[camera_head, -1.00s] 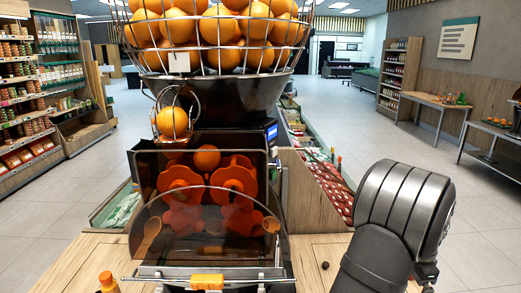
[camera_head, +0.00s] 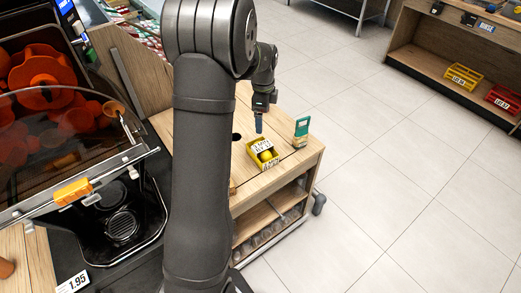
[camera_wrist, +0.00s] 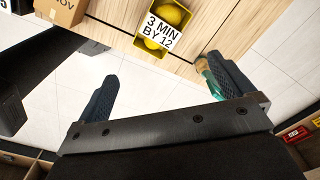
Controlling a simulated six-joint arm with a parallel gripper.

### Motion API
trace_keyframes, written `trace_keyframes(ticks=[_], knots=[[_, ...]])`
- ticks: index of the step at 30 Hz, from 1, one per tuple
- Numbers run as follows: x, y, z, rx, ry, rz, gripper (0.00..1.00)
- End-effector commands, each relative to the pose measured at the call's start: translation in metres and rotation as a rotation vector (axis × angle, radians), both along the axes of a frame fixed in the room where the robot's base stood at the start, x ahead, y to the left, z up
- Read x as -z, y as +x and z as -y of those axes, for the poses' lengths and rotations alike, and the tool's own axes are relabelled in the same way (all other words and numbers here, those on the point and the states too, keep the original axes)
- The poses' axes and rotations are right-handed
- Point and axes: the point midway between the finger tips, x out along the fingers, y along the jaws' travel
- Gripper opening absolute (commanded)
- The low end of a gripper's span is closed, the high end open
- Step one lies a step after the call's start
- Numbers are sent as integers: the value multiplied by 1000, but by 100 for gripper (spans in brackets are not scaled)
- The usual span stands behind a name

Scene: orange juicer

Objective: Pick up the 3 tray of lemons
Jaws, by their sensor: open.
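The yellow tray (camera_head: 270,165) holding lemons (camera_head: 265,156) sits on the wooden counter near its right end. In the wrist view, the tray (camera_wrist: 187,27) is at the top middle, beyond my fingertips, with a white label (camera_wrist: 160,32) reading "3 MIN BY 12". My gripper (camera_head: 259,123) points down just above and beside the tray in the head view. In the wrist view, my gripper (camera_wrist: 160,82) is open, with its two fingers wide apart and nothing between them.
A cardboard box (camera_wrist: 62,10) is at the wrist view's top left. The juicer (camera_head: 50,100) stands left. Yellow (camera_head: 463,76) and red (camera_head: 503,98) trays sit on a far shelf.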

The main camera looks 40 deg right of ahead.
Motion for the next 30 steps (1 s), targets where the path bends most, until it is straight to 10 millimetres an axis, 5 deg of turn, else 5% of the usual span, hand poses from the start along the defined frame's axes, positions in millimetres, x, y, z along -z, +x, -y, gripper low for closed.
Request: trace_keyframes(ticks=[12,20,30], knots=[[6,-1,2,720,0,0,98],[22,-1,2,811,1,-3,98],[95,-1,1,808,2,-4,98]])
